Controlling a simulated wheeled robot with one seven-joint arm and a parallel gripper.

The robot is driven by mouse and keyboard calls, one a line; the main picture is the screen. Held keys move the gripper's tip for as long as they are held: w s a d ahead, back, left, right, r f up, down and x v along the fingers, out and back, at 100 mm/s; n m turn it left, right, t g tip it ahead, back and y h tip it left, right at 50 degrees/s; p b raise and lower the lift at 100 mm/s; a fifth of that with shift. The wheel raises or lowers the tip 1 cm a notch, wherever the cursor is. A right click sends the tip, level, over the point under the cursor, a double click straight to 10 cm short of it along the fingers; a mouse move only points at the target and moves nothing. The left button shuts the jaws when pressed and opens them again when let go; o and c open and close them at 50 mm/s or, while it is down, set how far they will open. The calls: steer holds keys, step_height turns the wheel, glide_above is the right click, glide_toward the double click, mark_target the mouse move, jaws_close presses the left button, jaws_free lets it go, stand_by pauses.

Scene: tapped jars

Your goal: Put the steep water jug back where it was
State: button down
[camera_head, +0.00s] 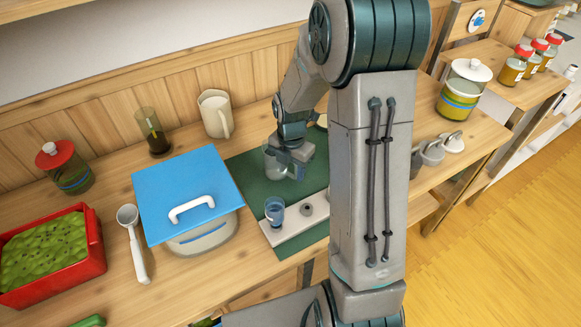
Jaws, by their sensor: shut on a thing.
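My gripper (287,167) is over the dark green mat (252,172). It is shut on a clear glass vessel (270,163), which shows just left of the fingers. The gripper partly covers the vessel, so I cannot tell its full shape, its contents or whether its base touches the mat. A cream jug (212,117) with a handle on its right stands upright at the back against the wood panelling, apart from my gripper. No label shows which vessel is the steep water jug.
A blue cup (274,211) stands on a pale strip (308,212) at the mat's front. A blue-lidded tub (190,185), a ladle (134,245), a red-lidded jar (63,170), a tall glass (150,130) and a red crate (95,240) crowd the left. My arm hides the counter's middle right.

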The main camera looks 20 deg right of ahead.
steer(key=shift+f, duration=0.2)
steer(key=c, duration=0.7)
jaws_free()
